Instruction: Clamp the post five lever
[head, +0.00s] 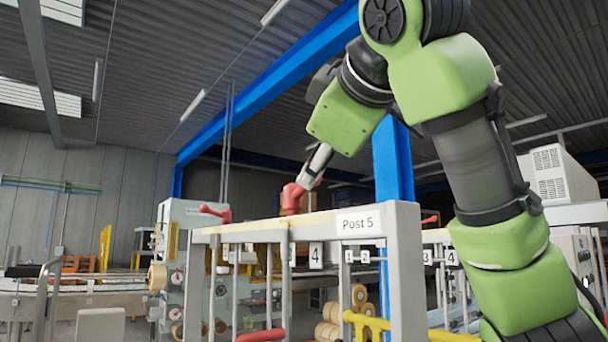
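The Post 5 frame (405,270) stands in front of me in the head view, with a white "Post 5" sign (358,222) on its top rail. A red lever (292,199) stands up from the rail, left of the sign. My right arm comes in from the right and reaches over the frame. My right gripper (314,168) points down and left at the top of this red lever. It looks to be touching or very close to it. Whether its fingers are closed on the lever cannot be told. My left gripper is not in view.
Another red lever (215,212) sits further left on the machine, and a red handle (430,220) shows to the right. A red bar (262,336) and a yellow bar (365,325) are low in front. Tape rolls (335,312) sit behind the frame. A conveyor (75,298) runs at left.

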